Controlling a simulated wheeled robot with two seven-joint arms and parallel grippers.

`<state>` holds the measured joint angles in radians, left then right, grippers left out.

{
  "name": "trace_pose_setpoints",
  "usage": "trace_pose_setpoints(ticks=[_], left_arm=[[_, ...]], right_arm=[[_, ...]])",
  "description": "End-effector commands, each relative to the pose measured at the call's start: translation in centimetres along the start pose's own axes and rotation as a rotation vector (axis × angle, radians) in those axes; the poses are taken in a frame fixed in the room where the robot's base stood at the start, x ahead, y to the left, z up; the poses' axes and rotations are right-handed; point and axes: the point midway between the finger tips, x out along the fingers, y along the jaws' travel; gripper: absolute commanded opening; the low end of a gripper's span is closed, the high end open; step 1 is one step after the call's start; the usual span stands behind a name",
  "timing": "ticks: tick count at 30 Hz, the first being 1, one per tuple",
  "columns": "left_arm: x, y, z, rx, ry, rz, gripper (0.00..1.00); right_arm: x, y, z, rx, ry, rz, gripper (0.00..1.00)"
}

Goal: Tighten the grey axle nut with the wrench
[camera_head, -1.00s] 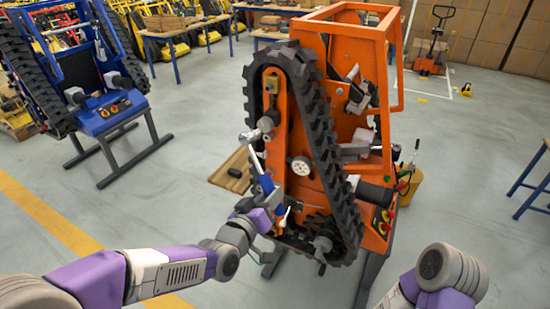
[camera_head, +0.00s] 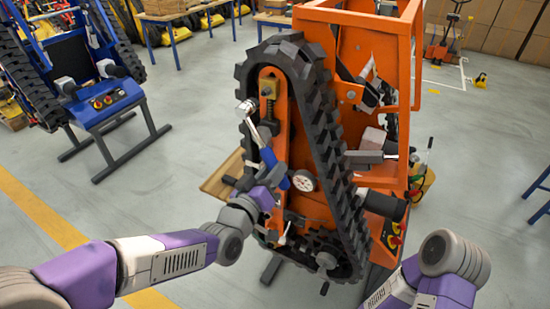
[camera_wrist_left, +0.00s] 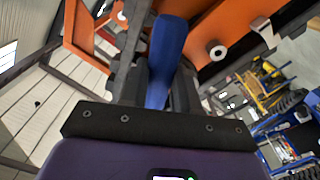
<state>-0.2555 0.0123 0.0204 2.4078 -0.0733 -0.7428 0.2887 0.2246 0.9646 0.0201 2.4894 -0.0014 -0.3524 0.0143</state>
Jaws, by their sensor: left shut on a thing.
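The wrench has a silver head (camera_head: 247,108) and a blue handle (camera_head: 268,158). My left gripper (camera_head: 274,178) is shut around the handle, which also shows between the dark fingers in the left wrist view (camera_wrist_left: 166,50). The wrench leans up and left in front of the orange carrier's track frame, its head near the frame's left edge. A grey rounded part (camera_head: 265,130) sits right beside the wrench shaft; I cannot tell whether it is the axle nut. Whether the head touches anything is unclear. My right arm shows at the lower right, its gripper out of view.
A wooden board (camera_head: 220,180) lies behind my left wrist. A blue carrier stand (camera_head: 115,95) is at the left, with open floor between.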

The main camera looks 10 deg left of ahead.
Motion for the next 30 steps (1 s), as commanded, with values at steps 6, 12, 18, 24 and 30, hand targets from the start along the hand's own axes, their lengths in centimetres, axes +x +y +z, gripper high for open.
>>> trace_pose_setpoints(ticks=[6,12,18,24,30], left_arm=[[0.0,0.1,-0.1,0.001,0.004,0.003,0.00],[0.0,0.1,0.0,0.002,0.011,0.004,0.00],[-0.2,-0.1,0.4,0.002,0.064,0.001,0.00],[3.1,0.0,0.2,0.002,0.059,-0.001,0.00],[3.9,2.5,-0.8,-0.135,0.060,0.000,0.00]], right_arm=[[0.0,0.0,0.1,0.001,-0.002,0.000,0.76],[0.3,0.1,0.1,0.001,-0.002,0.000,0.76],[2.5,0.9,0.0,0.000,-0.001,0.000,0.76],[2.9,1.1,-0.1,0.000,-0.001,0.000,0.76],[2.3,0.9,0.0,0.000,-0.001,0.000,0.76]])
